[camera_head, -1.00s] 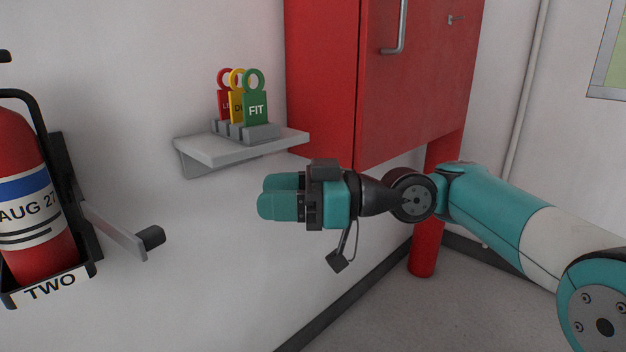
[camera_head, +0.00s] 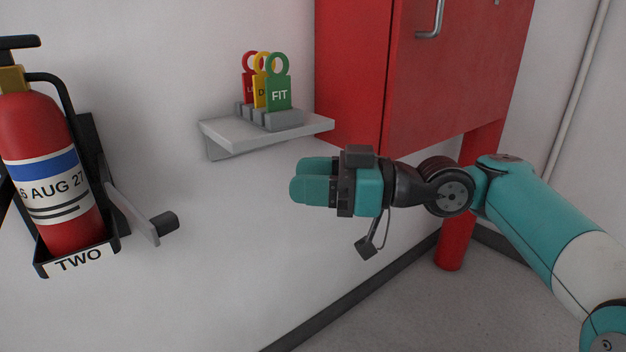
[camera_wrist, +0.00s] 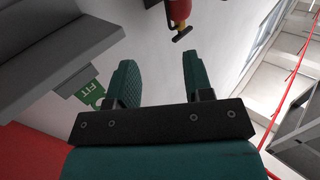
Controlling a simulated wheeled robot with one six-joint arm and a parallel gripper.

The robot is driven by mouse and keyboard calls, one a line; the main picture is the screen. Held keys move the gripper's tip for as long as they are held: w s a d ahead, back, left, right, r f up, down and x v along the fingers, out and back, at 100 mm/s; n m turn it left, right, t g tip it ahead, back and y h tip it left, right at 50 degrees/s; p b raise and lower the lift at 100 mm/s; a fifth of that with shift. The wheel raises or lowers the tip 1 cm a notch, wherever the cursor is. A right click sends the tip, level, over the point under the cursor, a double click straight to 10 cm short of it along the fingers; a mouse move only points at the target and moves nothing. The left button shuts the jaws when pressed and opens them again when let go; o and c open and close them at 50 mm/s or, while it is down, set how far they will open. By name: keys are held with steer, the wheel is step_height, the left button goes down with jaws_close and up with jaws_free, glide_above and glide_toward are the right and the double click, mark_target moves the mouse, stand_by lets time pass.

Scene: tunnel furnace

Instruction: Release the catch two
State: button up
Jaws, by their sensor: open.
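The catch two is a grey lever arm (camera_head: 132,211) with a black knob (camera_head: 163,224) at its end, on the right side of a black bracket (camera_head: 108,243) labelled TWO. A red fire extinguisher (camera_head: 48,150) stands in the bracket. In the wrist view the extinguisher (camera_wrist: 179,10) and the black knob (camera_wrist: 183,32) show at the top, beyond the fingers. My gripper (camera_head: 312,181) is open and empty, to the right of the knob and apart from it. Its two fingers also show in the wrist view (camera_wrist: 158,78), with nothing between them.
A grey shelf (camera_head: 225,132) on the wall holds red, yellow and green tags (camera_head: 279,92) above my gripper. A red cabinet (camera_head: 450,80) stands right of it. The wall between knob and gripper is bare.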

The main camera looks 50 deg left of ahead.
step_height(320, 180, up, 20)
steer(key=p, duration=1.7)
steer(key=shift+f+p, duration=0.2)
steer(key=shift+p, duration=0.2)
